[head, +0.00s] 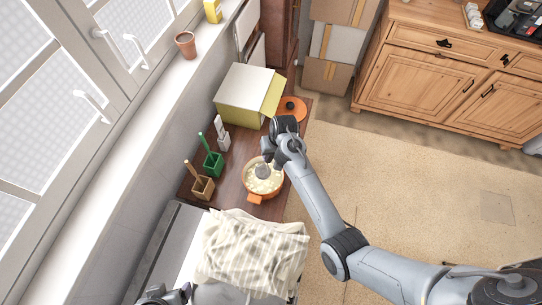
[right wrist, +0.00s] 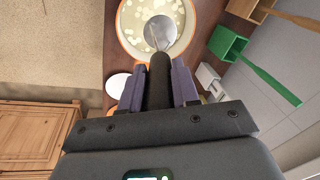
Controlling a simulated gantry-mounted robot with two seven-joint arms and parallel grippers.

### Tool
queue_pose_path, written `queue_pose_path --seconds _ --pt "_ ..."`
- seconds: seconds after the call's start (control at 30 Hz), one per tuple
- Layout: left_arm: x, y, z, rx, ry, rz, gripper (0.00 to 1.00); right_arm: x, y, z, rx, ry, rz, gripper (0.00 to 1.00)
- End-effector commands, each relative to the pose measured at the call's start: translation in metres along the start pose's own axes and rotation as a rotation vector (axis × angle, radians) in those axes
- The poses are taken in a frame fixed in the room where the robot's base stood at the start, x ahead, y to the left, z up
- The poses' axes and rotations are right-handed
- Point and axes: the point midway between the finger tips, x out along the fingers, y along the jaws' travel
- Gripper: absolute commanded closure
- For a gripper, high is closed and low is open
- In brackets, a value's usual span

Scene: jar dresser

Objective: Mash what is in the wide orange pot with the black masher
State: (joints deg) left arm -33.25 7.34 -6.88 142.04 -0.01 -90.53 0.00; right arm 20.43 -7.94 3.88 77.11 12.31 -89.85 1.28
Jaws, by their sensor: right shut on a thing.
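The wide orange pot (head: 255,198) stands on the dark wooden top, with pale yellowish chunks inside. It also shows in the right wrist view (right wrist: 120,36). My right gripper (head: 268,151) is above the pot's far side. In the right wrist view its fingers (right wrist: 158,88) are shut on the black handle of the masher (right wrist: 160,75). The masher's grey metal head (right wrist: 160,33) is over or in the pot's contents; I cannot tell whether it touches them. Part of my left gripper (head: 163,294) shows at the bottom edge; its fingers are unclear.
A green holder (head: 213,165) and a brown holder (head: 203,187) with sticks stand left of the pot. A yellow-green box (head: 246,92) and an orange round piece (head: 293,108) lie beyond. A striped cloth (head: 254,250) lies nearer. The floor at right is clear.

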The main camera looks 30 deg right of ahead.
Motion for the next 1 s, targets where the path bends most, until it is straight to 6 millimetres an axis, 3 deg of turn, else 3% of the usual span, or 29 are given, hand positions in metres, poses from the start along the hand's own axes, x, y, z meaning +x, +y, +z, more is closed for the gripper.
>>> queue_pose_path --seconds 0.47,0.77,1.0 --pt "-0.001 0.003 -0.001 -0.011 0.003 0.009 0.21 -0.002 0.000 -0.001 0.000 0.001 0.000 1.00" --pt "-0.001 0.003 -0.001 -0.013 0.003 0.010 0.21 -0.040 -0.006 -0.004 0.001 0.002 0.001 1.00" --pt "-0.001 0.002 -0.001 -0.007 0.003 0.006 0.21 -0.038 -0.004 -0.002 0.001 -0.002 0.000 1.00"
